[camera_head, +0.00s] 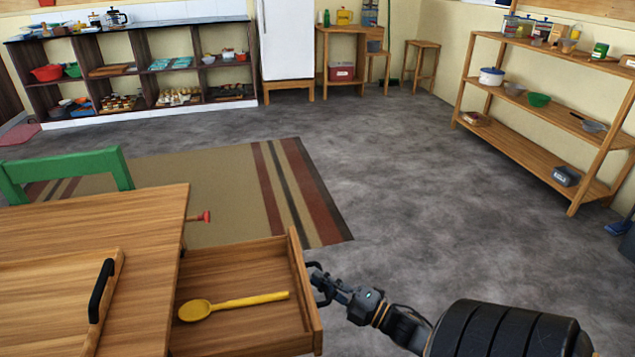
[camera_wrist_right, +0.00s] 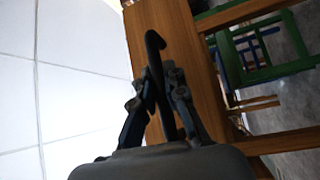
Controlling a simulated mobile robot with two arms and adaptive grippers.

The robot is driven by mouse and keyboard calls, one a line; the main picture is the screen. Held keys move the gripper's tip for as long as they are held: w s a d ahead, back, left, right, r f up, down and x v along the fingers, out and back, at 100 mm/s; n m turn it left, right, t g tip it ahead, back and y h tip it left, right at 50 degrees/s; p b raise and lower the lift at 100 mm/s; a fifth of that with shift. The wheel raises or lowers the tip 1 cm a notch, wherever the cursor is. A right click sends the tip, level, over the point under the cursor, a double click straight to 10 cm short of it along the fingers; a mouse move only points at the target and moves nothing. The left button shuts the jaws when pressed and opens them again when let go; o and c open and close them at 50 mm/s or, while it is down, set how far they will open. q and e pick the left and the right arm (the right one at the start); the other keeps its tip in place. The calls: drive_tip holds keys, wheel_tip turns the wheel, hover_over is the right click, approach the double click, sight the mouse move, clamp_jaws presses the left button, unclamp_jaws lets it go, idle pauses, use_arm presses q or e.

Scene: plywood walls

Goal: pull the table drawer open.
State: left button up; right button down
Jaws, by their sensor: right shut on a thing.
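The wooden table (camera_head: 105,225) fills the lower left of the head view. Its drawer (camera_head: 240,258) stands well out from the table's right side, and a yellow spoon (camera_head: 232,304) lies inside. My right gripper (camera_head: 322,284) is at the outer face of the drawer front. In the right wrist view its fingers (camera_wrist_right: 162,88) are shut around the dark drawer handle (camera_wrist_right: 155,42), whose curved end sticks out past them. The wooden drawer front (camera_wrist_right: 168,25) shows behind the fingers. My left gripper is not in view.
A wooden piece with a black handle (camera_head: 101,290) lies on the table. A green chair (camera_head: 66,172) stands behind it, by a striped rug (camera_head: 215,185). Grey floor is clear right of the drawer, up to a wooden shelf rack (camera_head: 530,148).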

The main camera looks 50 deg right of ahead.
drive_tip(key=shift+d, duration=0.2)
drive_tip(key=c, duration=1.4)
unclamp_jaws()
drive_tip(key=shift+s+d, duration=0.1)
drive_tip(key=shift+s, duration=0.1)
drive_tip(key=shift+o, duration=0.2)
drive_tip(key=v, duration=1.2)
